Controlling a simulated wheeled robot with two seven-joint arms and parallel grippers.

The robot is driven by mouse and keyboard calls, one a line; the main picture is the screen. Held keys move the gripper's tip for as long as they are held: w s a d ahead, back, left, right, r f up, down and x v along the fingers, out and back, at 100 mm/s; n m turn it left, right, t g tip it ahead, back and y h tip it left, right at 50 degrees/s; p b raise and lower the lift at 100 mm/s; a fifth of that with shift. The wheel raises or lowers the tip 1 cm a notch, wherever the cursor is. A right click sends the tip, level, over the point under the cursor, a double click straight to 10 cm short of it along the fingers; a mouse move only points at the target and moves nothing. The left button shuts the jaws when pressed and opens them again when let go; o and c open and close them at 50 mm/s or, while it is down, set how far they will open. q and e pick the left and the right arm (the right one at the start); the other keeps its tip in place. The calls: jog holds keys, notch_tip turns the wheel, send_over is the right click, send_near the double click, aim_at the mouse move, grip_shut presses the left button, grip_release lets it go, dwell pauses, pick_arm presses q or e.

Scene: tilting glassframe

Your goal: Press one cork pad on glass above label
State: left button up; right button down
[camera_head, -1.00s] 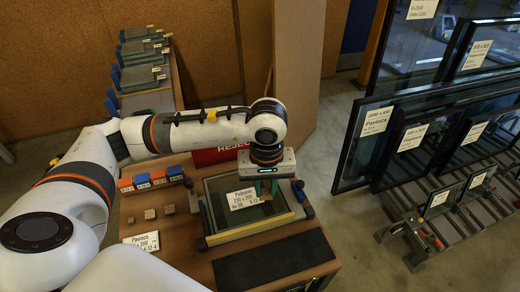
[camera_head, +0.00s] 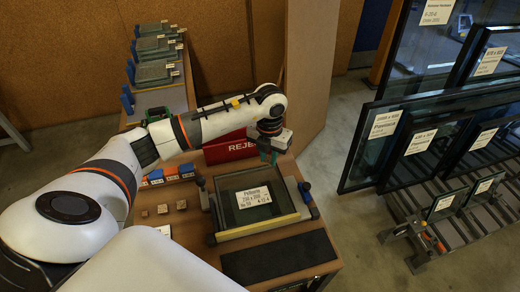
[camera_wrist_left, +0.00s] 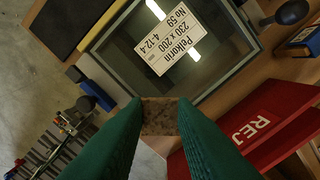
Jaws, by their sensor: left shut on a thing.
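A framed glass pane (camera_head: 235,213) lies flat on the wooden bench, with a white label (camera_head: 254,197) on it. The glass (camera_wrist_left: 213,49) and label (camera_wrist_left: 165,35) also show in the wrist view. My left gripper (camera_head: 269,157), with green fingers, is beyond the pane's far right corner in the head view. In the wrist view its fingertips (camera_wrist_left: 159,117) are shut on a speckled brown cork pad (camera_wrist_left: 159,114), apart from the label. Small cork blocks (camera_head: 162,209) sit on the bench left of the pane. My right gripper is not in view.
A red reject bin (camera_head: 231,147) stands behind the pane. A dark mat (camera_head: 278,258) lies in front. Large glass panes (camera_head: 400,140) lean in a rack to the right.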

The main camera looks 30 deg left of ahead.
pick_arm(q)
jog(key=a+n, duration=0.1)
jog(key=n, duration=0.2)
jog(key=a+f+n, duration=0.1)
jog(key=n, duration=0.1)
jog(key=w+a+f+n+p, duration=0.1)
jog(key=n, duration=0.2)
jog(key=shift+a+n, duration=0.3)
jog(key=b, duration=0.4)
send_over(260, 177)
notch_tip(260, 177, down, 6)
jog(key=shift+r, duration=0.2)
jog(key=shift+w+f+b, duration=0.1)
jog(key=shift+f+b, duration=0.85)
jog(key=shift+f, duration=0.05)
jog(key=shift+f+b, duration=0.35)
jog(key=shift+f, duration=0.15)
jog(key=o, duration=1)
jog(key=shift+r, duration=0.1)
